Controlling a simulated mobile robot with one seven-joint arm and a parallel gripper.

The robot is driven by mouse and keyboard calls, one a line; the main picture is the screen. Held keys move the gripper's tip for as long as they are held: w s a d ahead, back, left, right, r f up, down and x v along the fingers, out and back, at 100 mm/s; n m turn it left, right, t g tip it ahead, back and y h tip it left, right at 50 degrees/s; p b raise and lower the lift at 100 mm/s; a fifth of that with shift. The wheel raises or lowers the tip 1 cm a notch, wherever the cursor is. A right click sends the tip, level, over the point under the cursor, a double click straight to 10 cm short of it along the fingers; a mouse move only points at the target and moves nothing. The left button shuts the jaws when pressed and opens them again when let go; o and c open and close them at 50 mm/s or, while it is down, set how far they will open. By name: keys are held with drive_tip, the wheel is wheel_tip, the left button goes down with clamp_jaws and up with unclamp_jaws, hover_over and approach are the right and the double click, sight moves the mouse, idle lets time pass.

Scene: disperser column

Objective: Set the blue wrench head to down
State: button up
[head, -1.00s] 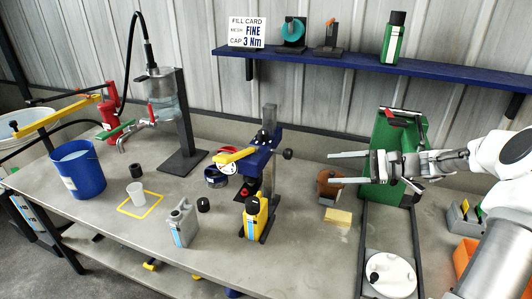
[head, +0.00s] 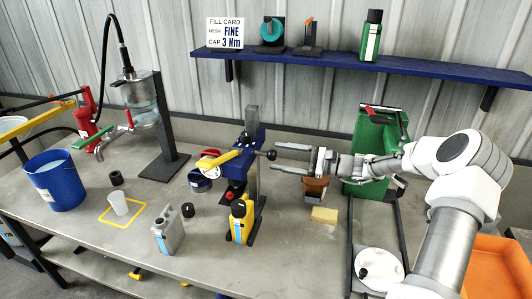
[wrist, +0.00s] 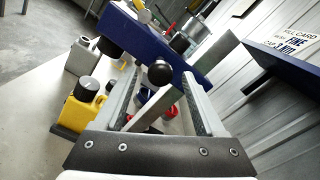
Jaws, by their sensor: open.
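In the wrist view the blue body (wrist: 150,45) runs diagonally, and the black knob (wrist: 160,73) shows ahead, between the fingertips. My gripper (head: 281,158) is open just right of the knob; its fingers also frame the wrist view (wrist: 160,80). I cannot tell whether a finger touches the knob. Nothing is held.
A yellow bottle (head: 240,220) stands below the head, with a grey can (head: 168,230) to its left. A brown block (head: 315,187) and a yellow sponge (head: 324,215) lie below my gripper. A green stand (head: 375,150) is behind my wrist. The blue shelf (head: 330,59) runs above.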

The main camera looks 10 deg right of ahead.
sight(266, 154)
drive_tip(key=x, duration=0.5)
clamp_jaws()
idle(0.3)
idle(1.0)
